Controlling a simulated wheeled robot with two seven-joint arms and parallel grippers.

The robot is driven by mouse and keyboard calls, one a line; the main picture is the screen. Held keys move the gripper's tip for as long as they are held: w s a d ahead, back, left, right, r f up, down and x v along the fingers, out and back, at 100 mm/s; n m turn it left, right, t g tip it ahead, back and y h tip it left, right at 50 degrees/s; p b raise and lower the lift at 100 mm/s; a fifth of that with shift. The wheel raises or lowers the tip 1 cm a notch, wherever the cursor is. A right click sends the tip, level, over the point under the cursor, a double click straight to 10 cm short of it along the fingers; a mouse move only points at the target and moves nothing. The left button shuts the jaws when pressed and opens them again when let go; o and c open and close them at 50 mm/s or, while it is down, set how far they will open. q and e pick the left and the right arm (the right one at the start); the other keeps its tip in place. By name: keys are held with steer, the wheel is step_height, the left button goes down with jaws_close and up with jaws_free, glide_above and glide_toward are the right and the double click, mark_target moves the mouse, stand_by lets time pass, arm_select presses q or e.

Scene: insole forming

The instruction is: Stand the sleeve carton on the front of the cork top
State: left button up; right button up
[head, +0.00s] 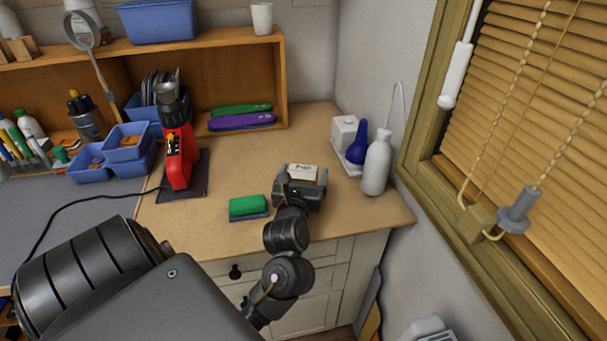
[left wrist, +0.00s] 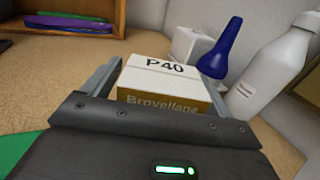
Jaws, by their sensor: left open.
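The sleeve carton (head: 303,170), a small box with a white top marked "P40" and a tan printed side, is near the front right of the cork top (head: 235,170). It also shows in the left wrist view (left wrist: 165,78), with its top face up. My left gripper (head: 302,178) is open, with one finger on each side of the carton. A gap shows beside the left finger; whether the right finger touches is unclear. The carton's lower part is hidden by the gripper body. My right gripper is not in view.
A green block on a dark base (head: 249,206) lies just left of the gripper. A white bottle (head: 377,165) and a blue bulb (head: 357,145) stand to the right near the wall. A red machine (head: 180,150) stands at left.

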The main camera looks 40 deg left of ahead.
arm_select(q)
steer(key=v, duration=0.2)
steer(key=b+v, duration=0.1)
steer(key=v, duration=0.2)
steer(key=shift+s+d+f, duration=0.1)
steer(key=shift+s+f, duration=0.05)
steer(key=shift+f, duration=0.05)
steer(key=p+v, duration=0.2)
steer(key=v, duration=0.1)
steer(key=p+v, duration=0.1)
steer(key=v, duration=0.1)
steer(key=shift+s+r, duration=0.2)
steer(key=shift+r, duration=0.05)
steer(key=shift+s+d+f, duration=0.1)
steer(key=shift+s+d, duration=0.3)
steer(key=shift+s, duration=0.1)
